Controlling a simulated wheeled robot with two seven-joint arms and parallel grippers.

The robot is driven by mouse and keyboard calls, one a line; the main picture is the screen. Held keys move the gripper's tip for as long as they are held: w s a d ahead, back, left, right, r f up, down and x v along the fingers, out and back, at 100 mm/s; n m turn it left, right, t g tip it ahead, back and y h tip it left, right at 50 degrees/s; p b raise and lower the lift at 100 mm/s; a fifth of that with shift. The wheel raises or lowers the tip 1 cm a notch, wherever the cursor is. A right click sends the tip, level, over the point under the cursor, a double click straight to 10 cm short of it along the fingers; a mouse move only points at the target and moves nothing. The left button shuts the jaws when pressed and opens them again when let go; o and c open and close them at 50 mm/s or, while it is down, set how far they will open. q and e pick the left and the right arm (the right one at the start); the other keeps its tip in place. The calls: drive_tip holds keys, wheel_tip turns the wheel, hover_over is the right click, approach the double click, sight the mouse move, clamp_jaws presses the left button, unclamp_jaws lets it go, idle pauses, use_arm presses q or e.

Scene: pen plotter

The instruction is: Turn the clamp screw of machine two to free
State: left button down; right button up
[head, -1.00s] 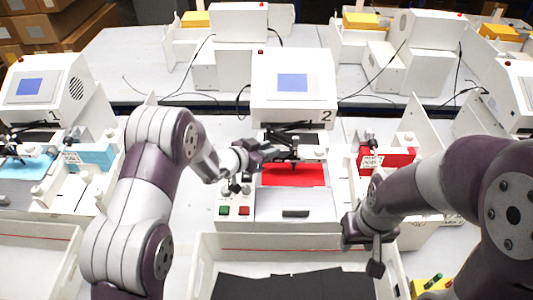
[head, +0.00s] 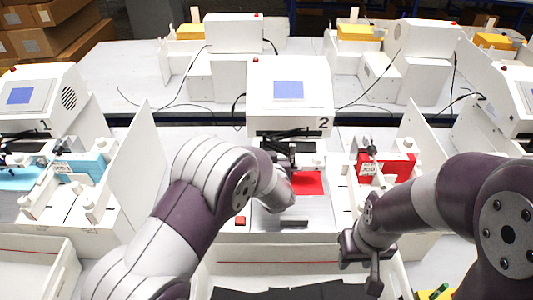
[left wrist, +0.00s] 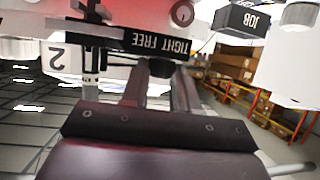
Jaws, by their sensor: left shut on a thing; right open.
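Machine two (head: 290,112), a white plotter marked "2" with a blue screen, stands in the middle of the head view. A red sheet (head: 308,184) lies on its bed. In the left wrist view its "TIGHT FREE" label (left wrist: 155,42) appears upside down, with the dark clamp screw (left wrist: 160,67) just below it. My left gripper (left wrist: 157,80) is shut on the screw, one finger on each side. In the head view my left arm hides that gripper and the screw. My right gripper (head: 372,262) is open and empty, low in front of the red block at the right.
A white bin (head: 290,262) with dark sheets stands in front of machine two. A red block (head: 385,168) sits right of the bed. Machine one (head: 38,98), with a blue block (head: 85,165), is on the left. A white upright panel (head: 135,170) stands between the machines.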

use_arm(q)
drive_tip(key=shift+w+d+r+n+y+p, duration=0.15)
drive_tip(key=shift+r+n+y+p, duration=0.2)
drive_tip(key=shift+n+y+p, duration=0.4)
drive_tip(key=c, duration=1)
unclamp_jaws()
drive_tip(key=shift+c, duration=0.2)
drive_tip(key=shift+o, duration=0.9)
drive_tip(key=shift+f, duration=0.15)
drive_tip(key=b+v, duration=0.2)
drive_tip(key=v, duration=1)
drive_tip(key=shift+s+d+r, duration=0.15)
drive_tip(key=shift+s+r, duration=0.05)
drive_tip(key=shift+s, duration=0.05)
